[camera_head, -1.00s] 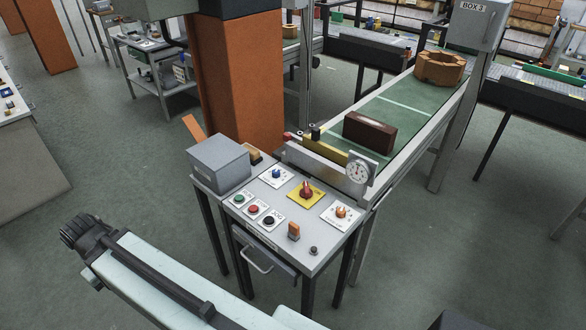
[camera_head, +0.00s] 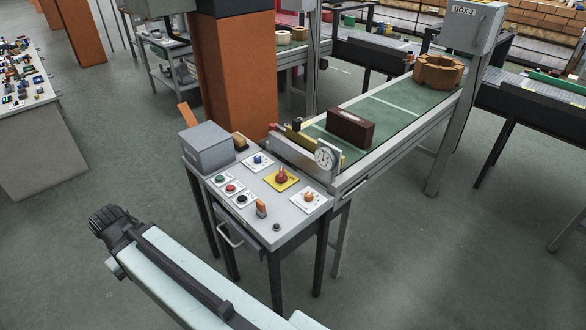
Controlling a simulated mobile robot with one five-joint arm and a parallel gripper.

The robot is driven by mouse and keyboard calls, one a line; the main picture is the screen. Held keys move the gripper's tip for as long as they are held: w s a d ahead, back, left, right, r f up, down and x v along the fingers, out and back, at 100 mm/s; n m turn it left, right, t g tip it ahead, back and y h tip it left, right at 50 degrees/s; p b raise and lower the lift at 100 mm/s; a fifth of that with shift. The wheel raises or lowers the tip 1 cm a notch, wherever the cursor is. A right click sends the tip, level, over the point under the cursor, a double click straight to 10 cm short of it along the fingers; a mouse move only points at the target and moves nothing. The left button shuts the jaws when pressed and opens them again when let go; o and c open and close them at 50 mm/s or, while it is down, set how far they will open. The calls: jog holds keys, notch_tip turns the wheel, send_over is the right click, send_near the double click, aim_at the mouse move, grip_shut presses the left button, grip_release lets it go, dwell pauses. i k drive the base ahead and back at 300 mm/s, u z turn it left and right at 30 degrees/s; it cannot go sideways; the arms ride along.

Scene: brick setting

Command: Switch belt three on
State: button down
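A grey control panel (camera_head: 283,227) stands on dark legs at the near end of a green conveyor belt (camera_head: 387,112). A grey box marked BOX 3 (camera_head: 467,27) is mounted beside the belt's far end. My pale arm link crosses the lower left, apart from the panel.
A brown block (camera_head: 350,129) and an orange-brown ring-shaped piece (camera_head: 438,71) lie on the belt. A dial (camera_head: 325,157) stands at its near end. Floor at right front is clear.

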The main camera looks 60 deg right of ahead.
aim_at(281, 177)
jog(key=z, duration=5.7)
jog(key=k, duration=0.95)
jog(key=u, duration=5.8)
